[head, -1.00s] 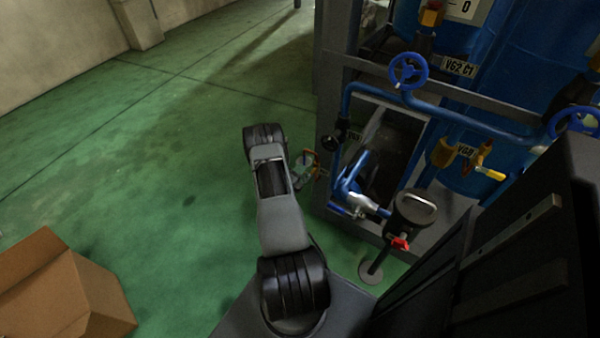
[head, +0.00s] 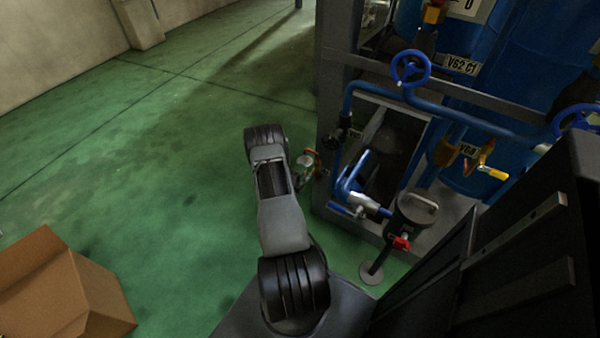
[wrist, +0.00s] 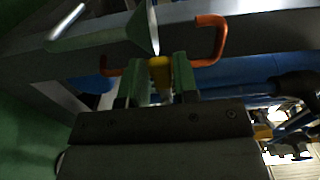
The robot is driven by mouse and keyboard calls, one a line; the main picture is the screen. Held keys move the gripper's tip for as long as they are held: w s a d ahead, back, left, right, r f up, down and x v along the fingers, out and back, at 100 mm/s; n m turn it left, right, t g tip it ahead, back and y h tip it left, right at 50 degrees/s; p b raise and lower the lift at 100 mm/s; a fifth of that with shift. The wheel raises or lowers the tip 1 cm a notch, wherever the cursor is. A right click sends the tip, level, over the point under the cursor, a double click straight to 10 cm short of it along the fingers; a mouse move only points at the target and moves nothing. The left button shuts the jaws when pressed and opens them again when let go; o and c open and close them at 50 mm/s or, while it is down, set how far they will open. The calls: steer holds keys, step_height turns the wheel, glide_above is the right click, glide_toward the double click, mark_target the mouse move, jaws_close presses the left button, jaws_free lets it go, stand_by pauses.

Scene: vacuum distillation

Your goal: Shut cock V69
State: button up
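In the wrist view a yellow handle end (wrist: 160,72) sits between the two green fingers of my gripper (wrist: 163,78). Both fingers lie close against its sides, and the gripper looks shut on it. In the head view my gripper (head: 309,164) is beside the lower left corner of the blue-piped frame, partly hidden by my own arm. No label reading V69 is legible now, so I cannot confirm which cock this handle belongs to.
Orange bent bars (wrist: 212,40) show beside the fingers. A blue handwheel (head: 411,69) near the V62 C1 label (head: 462,64) and another yellow-handled cock (head: 490,172) are on the right. A cardboard box (head: 60,285) stands at lower left. The green floor (head: 150,160) is clear.

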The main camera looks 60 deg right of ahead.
steer(key=shift+o, duration=1.4)
steer(key=a+p, duration=0.2)
steer(key=a, duration=1.1)
steer(key=shift+a, duration=0.4)
